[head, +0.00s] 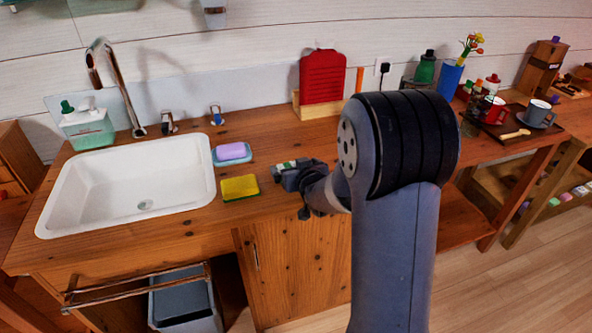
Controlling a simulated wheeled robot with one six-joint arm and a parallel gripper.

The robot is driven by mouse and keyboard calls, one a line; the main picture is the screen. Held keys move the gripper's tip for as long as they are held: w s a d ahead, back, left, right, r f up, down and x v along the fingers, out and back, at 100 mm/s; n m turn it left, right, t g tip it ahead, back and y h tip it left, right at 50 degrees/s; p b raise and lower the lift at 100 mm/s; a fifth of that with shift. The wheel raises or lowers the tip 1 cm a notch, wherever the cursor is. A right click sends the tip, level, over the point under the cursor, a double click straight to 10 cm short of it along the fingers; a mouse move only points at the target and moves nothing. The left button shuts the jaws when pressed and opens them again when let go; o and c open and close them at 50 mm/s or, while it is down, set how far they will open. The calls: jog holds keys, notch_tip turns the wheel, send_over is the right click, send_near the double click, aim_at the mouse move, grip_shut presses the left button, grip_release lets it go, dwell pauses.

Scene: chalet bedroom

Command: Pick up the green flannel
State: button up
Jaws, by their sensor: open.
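I cannot make out a green flannel for certain. A small green and white item (285,165) shows right behind my gripper on the wooden counter; it is partly hidden and too small to identify. My gripper (284,178) is open over the counter, to the right of the yellow sponge (240,187). It is close to the green and white item; I cannot tell whether they touch. My arm hides part of the counter to the right.
A white sink (135,187) fills the left of the counter. A purple soap (231,151) lies on a blue dish. A grey bin (182,300) stands below. Cups and bottles stand at the right.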

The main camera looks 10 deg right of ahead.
jog(key=shift+c, duration=0.4)
jog(key=c, duration=0.5)
jog(key=shift+c, duration=0.2)
